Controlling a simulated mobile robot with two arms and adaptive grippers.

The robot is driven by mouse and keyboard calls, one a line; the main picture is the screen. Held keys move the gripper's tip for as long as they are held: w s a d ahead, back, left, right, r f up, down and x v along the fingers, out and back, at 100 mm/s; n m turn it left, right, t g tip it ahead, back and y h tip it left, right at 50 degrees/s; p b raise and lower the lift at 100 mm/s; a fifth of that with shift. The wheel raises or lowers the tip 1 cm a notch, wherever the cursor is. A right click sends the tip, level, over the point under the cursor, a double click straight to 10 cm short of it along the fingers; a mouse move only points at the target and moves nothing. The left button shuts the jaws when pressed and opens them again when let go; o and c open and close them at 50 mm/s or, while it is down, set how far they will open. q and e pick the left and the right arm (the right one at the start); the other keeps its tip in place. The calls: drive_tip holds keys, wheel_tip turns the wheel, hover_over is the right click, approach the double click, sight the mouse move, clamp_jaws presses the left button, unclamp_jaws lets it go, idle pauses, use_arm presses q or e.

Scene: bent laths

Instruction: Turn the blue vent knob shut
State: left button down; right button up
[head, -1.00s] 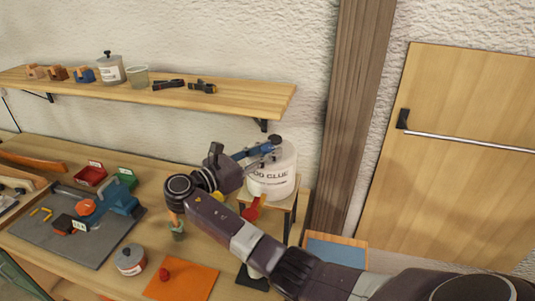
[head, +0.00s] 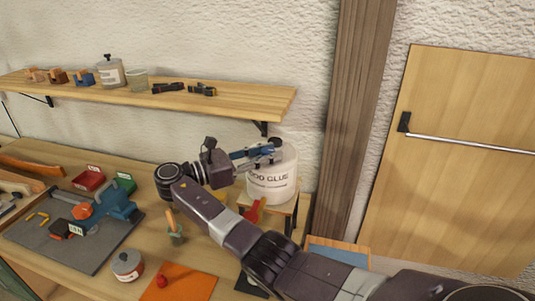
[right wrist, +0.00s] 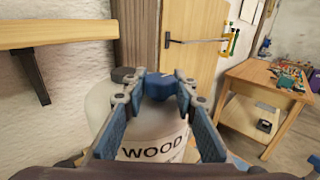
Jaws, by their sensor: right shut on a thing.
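The white wood glue tub (head: 272,186) stands on a small wooden stand, with a red tap (head: 256,211) low on its front. In the right wrist view the blue vent knob (right wrist: 158,86) is on top of the tub (right wrist: 150,124), between my fingertips. A dark grey cap (right wrist: 123,74) sits beside it. My right gripper (head: 272,150) reaches over the tub's top from the left and is shut on the knob; it also shows in the right wrist view (right wrist: 160,88). In the head view the fingers hide the knob. My left gripper is not in view.
A wall shelf (head: 225,102) with small tools and jars runs behind and above the bench. The bench holds a grey mat (head: 85,260), a glue jar (head: 127,265), a small potted tool holder (head: 176,236) and an orange sheet (head: 190,285). A wooden post (head: 350,120) stands right of the tub.

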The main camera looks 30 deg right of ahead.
drive_tip(key=o, duration=1.2)
drive_tip(key=shift+c, duration=0.2)
drive_tip(key=w+a, duration=0.1)
drive_tip(key=a, duration=1.1)
